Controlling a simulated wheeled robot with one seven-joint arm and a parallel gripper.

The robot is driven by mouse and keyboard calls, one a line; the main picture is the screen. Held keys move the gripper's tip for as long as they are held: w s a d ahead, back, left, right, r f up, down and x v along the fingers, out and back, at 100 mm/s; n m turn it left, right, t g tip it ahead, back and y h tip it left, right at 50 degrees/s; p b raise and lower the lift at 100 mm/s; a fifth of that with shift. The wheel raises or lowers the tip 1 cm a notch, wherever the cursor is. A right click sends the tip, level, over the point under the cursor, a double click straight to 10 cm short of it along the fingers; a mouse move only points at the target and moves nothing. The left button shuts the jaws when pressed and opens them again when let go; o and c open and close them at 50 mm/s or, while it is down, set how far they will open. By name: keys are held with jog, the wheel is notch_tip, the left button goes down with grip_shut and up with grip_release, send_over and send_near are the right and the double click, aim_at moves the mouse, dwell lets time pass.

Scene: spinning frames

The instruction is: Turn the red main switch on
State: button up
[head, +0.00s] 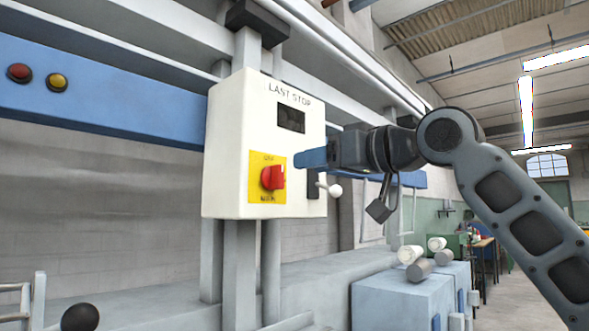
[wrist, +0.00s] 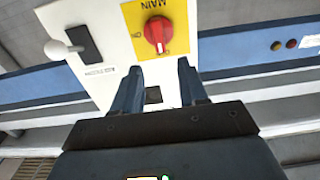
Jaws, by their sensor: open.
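The red main switch (head: 272,178) is a rotary knob on a yellow plate (head: 258,193), low on the front of a white control box (head: 228,150) marked "LAST STOP". In the wrist view the red knob (wrist: 158,33) sits just beyond my fingertips, with its yellow plate (wrist: 183,14) marked "MAIN". My gripper (wrist: 155,72) has its two blue fingers apart with nothing between them. In the head view my gripper (head: 302,158) is at the right of the box, its fingers pointing left, up and right of the knob. It looks apart from the knob.
A black slot with a white-ended lever (head: 334,190) is on the box's right side, close below my gripper. A dark window (head: 291,118) is above the switch. A blue beam with red (head: 19,72) and yellow buttons runs left. Bobbins (head: 410,254) lie on a blue cabinet below.

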aim_at(282, 167)
jog(key=shift+p+x, duration=0.35)
jog(key=shift+x, duration=3.2)
grip_shut()
